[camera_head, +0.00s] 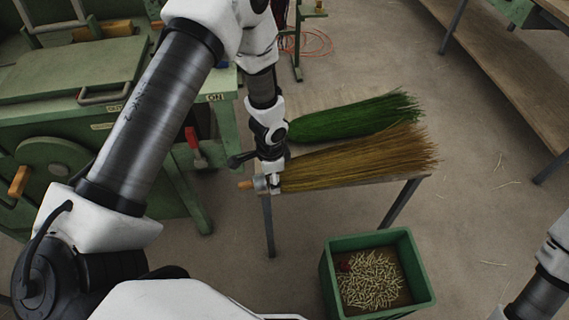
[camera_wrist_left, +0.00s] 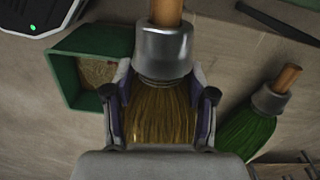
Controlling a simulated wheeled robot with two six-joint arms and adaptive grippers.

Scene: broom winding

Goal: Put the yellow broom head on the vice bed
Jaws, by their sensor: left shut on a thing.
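The yellow broom head (camera_head: 355,160) has long straw-coloured bristles, a grey metal collar and a short wooden stub. In the head view its bristles point right, over a small bench. My left gripper (camera_head: 271,172) is at its collar end. In the left wrist view the two fingers (camera_wrist_left: 163,112) are closed on either side of the yellow bristles (camera_wrist_left: 160,118), just by the metal collar (camera_wrist_left: 163,52). I cannot tell whether the broom head touches the bench. The vice bed cannot be made out with certainty. My right gripper is out of view.
A green broom head (camera_head: 355,118) lies behind the yellow one; it also shows in the left wrist view (camera_wrist_left: 245,132). A green crate (camera_head: 328,283) of short pale pieces stands on the floor in front. A green machine (camera_head: 75,70) with a handwheel stands left. A wooden-topped bench (camera_head: 500,70) is at right.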

